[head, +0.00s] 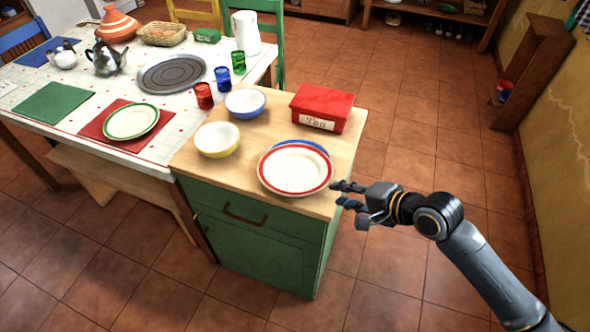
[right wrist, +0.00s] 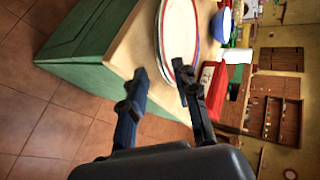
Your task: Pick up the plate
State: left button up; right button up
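A white plate with a red rim (head: 296,168) lies on the wooden counter top, stacked over a blue-rimmed plate (head: 318,147) that is mostly hidden. My right gripper (head: 338,194) is just right of the red-rimmed plate, by the counter's right edge. Its fingers are apart with nothing held between them. In the right wrist view the open fingers (right wrist: 160,78) point toward the plate's rim (right wrist: 178,35), and one fingertip overlaps the plate in the picture. I cannot tell if it touches. My left gripper is not in view.
A red tea box (head: 322,106), a yellow bowl (head: 217,139) and a blue bowl (head: 245,102) share the green cabinet's top. The dining table (head: 60,84) on the left holds a green-rimmed plate (head: 131,121) and several cups. Floor right of the cabinet is free.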

aim_at(320, 187)
jog(key=x, duration=0.6)
jog(key=shift+w+a+r, duration=0.1)
jog(key=shift+w+a, duration=0.15)
jog(key=shift+w, duration=0.1)
grip_shut()
jog(key=shift+r, duration=0.1)
